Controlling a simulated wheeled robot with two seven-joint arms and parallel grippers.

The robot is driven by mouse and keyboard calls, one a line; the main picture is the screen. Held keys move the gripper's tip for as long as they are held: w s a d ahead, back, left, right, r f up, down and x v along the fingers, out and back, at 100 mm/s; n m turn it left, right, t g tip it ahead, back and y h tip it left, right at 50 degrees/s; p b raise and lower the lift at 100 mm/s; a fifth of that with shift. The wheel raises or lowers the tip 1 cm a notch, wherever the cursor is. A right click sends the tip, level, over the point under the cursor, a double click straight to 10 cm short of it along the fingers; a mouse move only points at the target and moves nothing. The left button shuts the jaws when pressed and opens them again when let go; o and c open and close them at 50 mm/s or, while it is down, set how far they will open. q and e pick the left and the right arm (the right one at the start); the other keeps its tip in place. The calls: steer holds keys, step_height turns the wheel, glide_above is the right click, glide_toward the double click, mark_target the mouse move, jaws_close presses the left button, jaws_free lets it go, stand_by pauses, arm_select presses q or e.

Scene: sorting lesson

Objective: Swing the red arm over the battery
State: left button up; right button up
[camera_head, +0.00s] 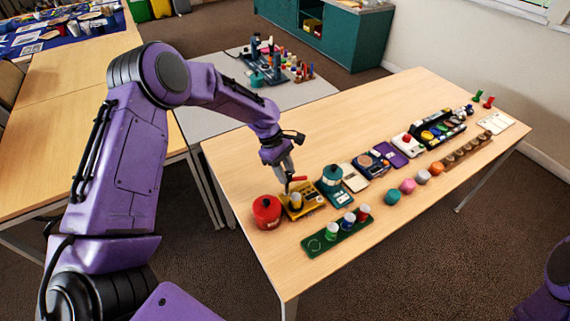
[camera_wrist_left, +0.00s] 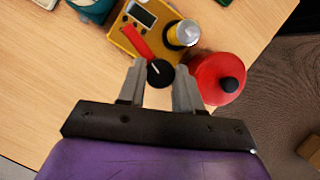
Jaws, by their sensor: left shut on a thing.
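A yellow device (camera_head: 313,199) lies near the left end of the table; its body and small display also show in the left wrist view (camera_wrist_left: 150,14). The battery (camera_wrist_left: 184,33), a silver and yellow cylinder, stands on it; it also shows in the head view (camera_head: 295,201). The red arm (camera_wrist_left: 135,41) lies beside the battery, to its left in the wrist view, not over it. A black knob (camera_wrist_left: 160,73) is at the arm's near end. My left gripper (camera_head: 288,188) is shut on this knob, with a finger on each side. My right gripper is out of view.
A red round container (camera_head: 267,212) stands close beside the device. A teal rounded thing (camera_head: 332,174) stands on its other side. A green board (camera_head: 335,238) with several cups lies in front. More devices line the table to the right; the table's back is clear.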

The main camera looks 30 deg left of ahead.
arm_select(q)
steer(key=m, duration=0.1)
steer(key=m+g+p, duration=0.1)
steer(key=shift+w+r+m+p, duration=0.1)
steer(key=shift+r+m+p, duration=0.1)
steer(key=shift+m+p, duration=0.15)
steer(key=m+g, duration=0.1)
steer(key=m, duration=0.2)
steer(key=shift+w+f+y, duration=0.1)
steer(key=shift+y, duration=0.3)
steer(key=m+g, duration=0.1)
steer(key=m, duration=0.2)
steer(key=shift+d+m+y+p, duration=0.1)
steer(key=shift+m+y+p, duration=0.2)
steer(key=shift+y, duration=0.1)
steer(key=m, duration=0.2)
steer(key=m+y, duration=0.1)
steer(key=m, duration=0.1)
steer(key=shift+w+d+m+g+y, duration=0.1)
steer(key=shift+m+g+y, duration=0.2)
steer(key=shift+g, duration=0.1)
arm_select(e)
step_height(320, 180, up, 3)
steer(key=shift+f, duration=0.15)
arm_select(q)
steer(key=o, duration=1)
